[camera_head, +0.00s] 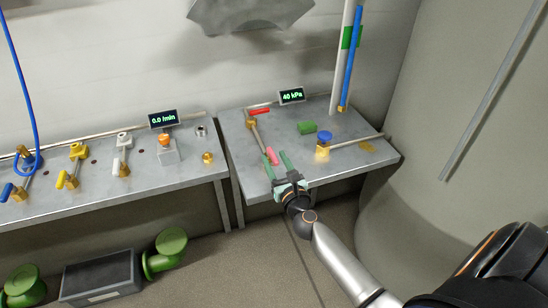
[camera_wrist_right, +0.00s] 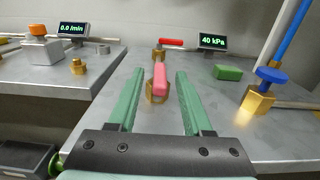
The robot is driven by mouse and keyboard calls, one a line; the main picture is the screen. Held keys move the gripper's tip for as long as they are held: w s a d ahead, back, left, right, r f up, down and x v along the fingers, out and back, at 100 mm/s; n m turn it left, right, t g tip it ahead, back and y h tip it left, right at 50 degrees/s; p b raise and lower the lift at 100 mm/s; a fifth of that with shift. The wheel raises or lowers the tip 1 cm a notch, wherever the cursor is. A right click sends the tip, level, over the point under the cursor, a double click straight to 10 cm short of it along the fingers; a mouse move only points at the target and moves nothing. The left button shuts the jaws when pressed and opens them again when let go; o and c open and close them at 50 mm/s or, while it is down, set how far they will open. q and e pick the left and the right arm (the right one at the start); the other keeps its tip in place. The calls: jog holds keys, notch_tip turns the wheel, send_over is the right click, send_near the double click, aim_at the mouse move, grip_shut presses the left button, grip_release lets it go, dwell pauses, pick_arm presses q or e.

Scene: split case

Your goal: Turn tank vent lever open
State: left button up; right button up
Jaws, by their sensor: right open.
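A pink lever (camera_head: 272,156) stands on a brass valve near the front of the right bench; I cannot tell whether it is the tank vent lever. My right gripper (camera_head: 275,160) is open, with its green fingers on either side of the pink lever. In the right wrist view the pink lever (camera_wrist_right: 160,78) sits between the two fingers, with a gap on both sides. A red lever (camera_head: 259,111) on another brass valve lies further back and also shows in the right wrist view (camera_wrist_right: 171,42). My left gripper is not in view.
A blue-knobbed brass valve (camera_head: 324,138) and a green block (camera_head: 307,128) stand to the right. A display (camera_head: 291,96) behind reads 40 kPa. The left bench (camera_head: 190,185) carries yellow, white and orange valve fittings. A gap separates the benches.

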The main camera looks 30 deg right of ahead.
jog(key=shift+w+d, duration=0.1)
jog(key=shift+w, duration=0.45)
grip_shut()
